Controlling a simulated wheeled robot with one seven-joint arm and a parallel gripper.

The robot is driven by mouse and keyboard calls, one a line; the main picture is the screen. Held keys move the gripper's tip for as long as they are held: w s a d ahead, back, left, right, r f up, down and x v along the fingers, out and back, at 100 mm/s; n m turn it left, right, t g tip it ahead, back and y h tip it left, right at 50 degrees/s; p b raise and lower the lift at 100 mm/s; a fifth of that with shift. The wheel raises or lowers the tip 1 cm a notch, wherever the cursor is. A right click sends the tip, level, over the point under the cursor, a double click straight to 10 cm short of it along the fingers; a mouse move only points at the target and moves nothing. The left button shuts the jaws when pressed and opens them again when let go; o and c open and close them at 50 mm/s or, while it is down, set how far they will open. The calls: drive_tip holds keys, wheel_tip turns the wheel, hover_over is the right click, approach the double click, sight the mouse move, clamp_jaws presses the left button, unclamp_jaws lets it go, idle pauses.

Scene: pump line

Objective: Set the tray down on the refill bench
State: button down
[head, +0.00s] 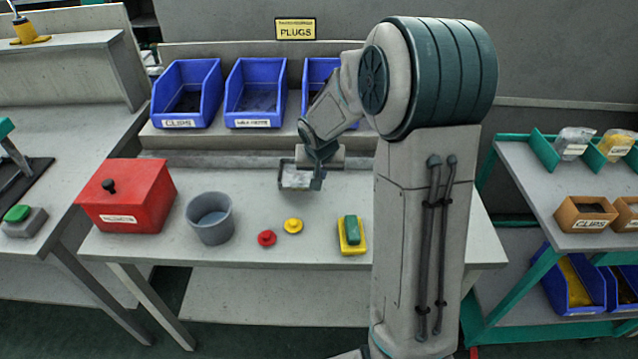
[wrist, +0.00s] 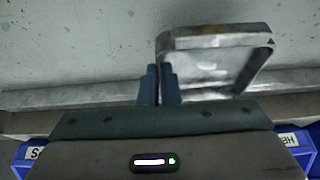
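A small grey, open-topped tray (head: 295,181) is at the middle of the bench (head: 215,255) in the head view. It also shows in the wrist view, where its near left wall (wrist: 216,42) runs down to my fingers. My gripper (head: 317,180) points down at the tray's right side in the head view. In the wrist view my gripper (wrist: 159,84) has its two dark fingers close together, pinching the tray's side wall. The tray looks level and is at or just above the bench top; I cannot tell whether it touches.
Blue bins (head: 186,93) stand on a raised shelf behind the tray. A red box (head: 127,196), a grey bucket (head: 210,217), a red knob (head: 267,238), a yellow knob (head: 293,226) and a yellow-green block (head: 352,235) stand nearer the front. Bare bench surrounds the tray.

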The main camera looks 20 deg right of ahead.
drive_tip(key=shift+w+f, duration=0.15)
drive_tip(key=shift+w, duration=0.1)
drive_tip(key=shift+f, duration=1.95)
drive_tip(key=shift+f+b, duration=0.15)
drive_tip(key=shift+b, duration=0.25)
drive_tip(key=c, duration=1.6)
unclamp_jaws()
drive_tip(key=shift+c, duration=0.2)
